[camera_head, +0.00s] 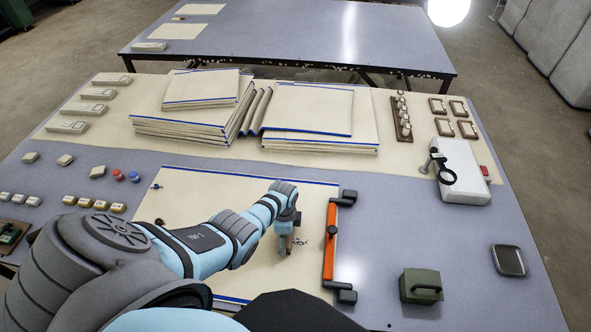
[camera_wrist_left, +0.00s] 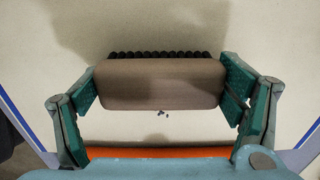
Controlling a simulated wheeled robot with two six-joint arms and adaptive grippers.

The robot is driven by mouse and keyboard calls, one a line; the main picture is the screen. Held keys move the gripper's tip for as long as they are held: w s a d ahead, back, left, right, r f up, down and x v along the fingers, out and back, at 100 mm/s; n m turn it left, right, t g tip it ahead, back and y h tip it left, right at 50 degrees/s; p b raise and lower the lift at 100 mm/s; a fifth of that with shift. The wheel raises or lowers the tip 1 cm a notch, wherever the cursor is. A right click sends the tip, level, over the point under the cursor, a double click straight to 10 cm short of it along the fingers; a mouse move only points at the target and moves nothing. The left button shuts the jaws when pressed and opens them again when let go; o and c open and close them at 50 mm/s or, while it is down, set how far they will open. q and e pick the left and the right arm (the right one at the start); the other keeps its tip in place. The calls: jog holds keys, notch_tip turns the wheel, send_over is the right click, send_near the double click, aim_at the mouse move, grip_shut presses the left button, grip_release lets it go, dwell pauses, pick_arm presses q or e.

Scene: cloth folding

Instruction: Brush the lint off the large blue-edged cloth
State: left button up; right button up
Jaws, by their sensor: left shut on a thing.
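The large cream cloth with blue edges (camera_head: 190,195) lies flat on the table in front of me. My left gripper (camera_head: 285,245) reaches over its right part. In the left wrist view my left gripper (camera_wrist_left: 160,85) is shut on a brown brush (camera_wrist_left: 160,88), with dark bristles showing along its far side. I cannot tell whether the bristles touch the cloth. A few dark lint specks (camera_head: 301,241) lie on the cloth just right of the gripper; some also show below the brush in the left wrist view (camera_wrist_left: 162,113). My right gripper is not in view.
An orange bar with black end clamps (camera_head: 330,240) runs along the cloth's right edge. A green box with a handle (camera_head: 420,286) and a dark tray (camera_head: 510,260) stand to the right. Folded cloth stacks (camera_head: 320,108) lie behind.

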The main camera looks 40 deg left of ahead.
aim_at(311, 244)
pick_arm(q)
jog(key=shift+f, duration=0.2)
jog(key=shift+d+r, duration=0.1)
jog(key=shift+d, duration=0.25)
jog(key=w+d, duration=0.1)
jog(key=d+b, duration=0.1)
jog(key=d, duration=0.1)
jog(key=shift+w, duration=0.4)
jog(key=d, duration=0.1)
jog(key=w+d+b, duration=0.1)
jog(key=shift+w+d, duration=0.3)
jog(key=shift+d, duration=0.1)
jog(key=shift+w+d+r, duration=0.1)
jog(key=shift+w+d, duration=0.15)
jog(key=shift+d, duration=0.15)
notch_tip(311, 244, up, 5)
jog(key=p, duration=0.4)
jog(key=shift+r, duration=0.15)
jog(key=shift+r+p, duration=0.3)
jog(key=shift+r, duration=0.2)
jog(key=shift+f, duration=0.1)
